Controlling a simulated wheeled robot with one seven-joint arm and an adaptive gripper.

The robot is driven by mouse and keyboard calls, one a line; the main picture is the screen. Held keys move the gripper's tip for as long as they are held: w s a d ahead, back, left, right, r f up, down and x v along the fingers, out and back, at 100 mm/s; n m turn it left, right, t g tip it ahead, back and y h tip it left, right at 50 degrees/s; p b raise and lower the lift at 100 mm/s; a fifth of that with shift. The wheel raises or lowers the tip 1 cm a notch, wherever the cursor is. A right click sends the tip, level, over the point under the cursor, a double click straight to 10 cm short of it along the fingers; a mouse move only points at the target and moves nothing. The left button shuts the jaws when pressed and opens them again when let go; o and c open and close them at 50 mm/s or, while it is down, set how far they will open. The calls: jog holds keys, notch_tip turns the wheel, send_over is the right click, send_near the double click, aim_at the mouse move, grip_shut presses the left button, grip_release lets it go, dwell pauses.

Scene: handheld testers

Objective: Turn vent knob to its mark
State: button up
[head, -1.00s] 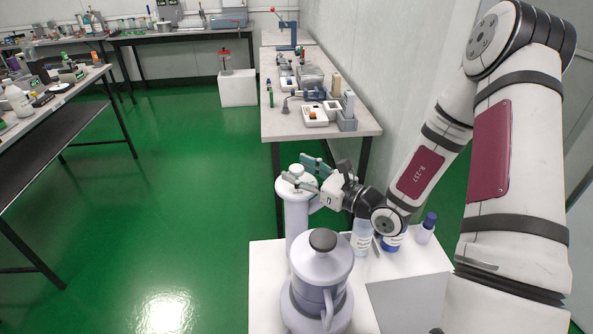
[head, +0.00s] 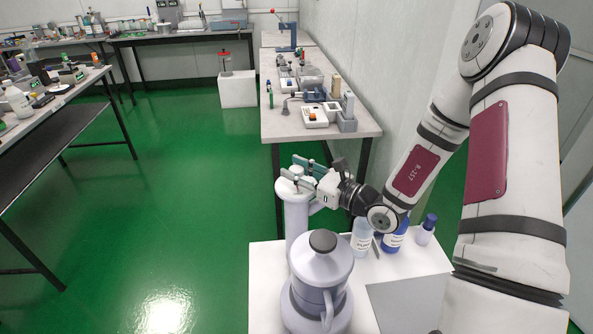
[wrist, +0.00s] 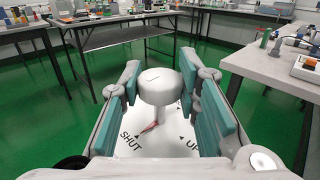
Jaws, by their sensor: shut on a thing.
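The vent knob (wrist: 160,88) is a pale round cap between the two teal-padded fingers of my gripper (wrist: 159,76) in the wrist view. A red pointer (wrist: 150,127) below the knob reaches toward the lower left, its tip close to the small triangle beside the word SHUT on the white dial plate (wrist: 160,145). Another triangle sits to the right by a word starting "UP", partly hidden by the right finger. In the head view my gripper (head: 309,170) is at the knob (head: 297,170) atop a pale column (head: 297,220), closed on it.
A pale lidded vessel (head: 321,268) stands in front of the column on the white stand (head: 264,290). Several bottles, including a blue one (head: 395,238), stand to the right near my arm. A workbench (head: 350,131) with testers is behind. Green floor is clear at left.

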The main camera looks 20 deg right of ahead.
jog(key=n+g+y, duration=0.5)
jog(key=g, duration=0.1)
jog(key=shift+w, duration=0.1)
jog(key=n+g+y+b, duration=0.1)
jog(key=n+g, duration=0.1)
jog(key=g, duration=0.1)
jog(key=n+g+y, duration=0.1)
jog(key=n+g, duration=0.1)
jog(key=g, duration=0.2)
jog(key=shift+f+n+y+b, duration=0.15)
jog(key=shift+n+y+b, duration=0.15)
jog(key=shift+n+b, duration=0.1)
jog(key=n+g+b, duration=0.2)
jog(key=n+g, duration=0.2)
jog(key=g, duration=0.2)
jog(key=shift+g+b, duration=0.35)
jog(key=shift+g, duration=0.05)
jog(key=shift+n+g+h+b, duration=0.65)
jog(key=shift+n+g+h, duration=0.85)
jog(key=shift+n+g, duration=0.8)
jog(key=shift+r+g+h, duration=0.2)
jog(key=shift+g+h, duration=0.2)
jog(key=shift+g, duration=0.3)
jog(key=o, duration=1.2)
jog(key=shift+c, duration=0.2)
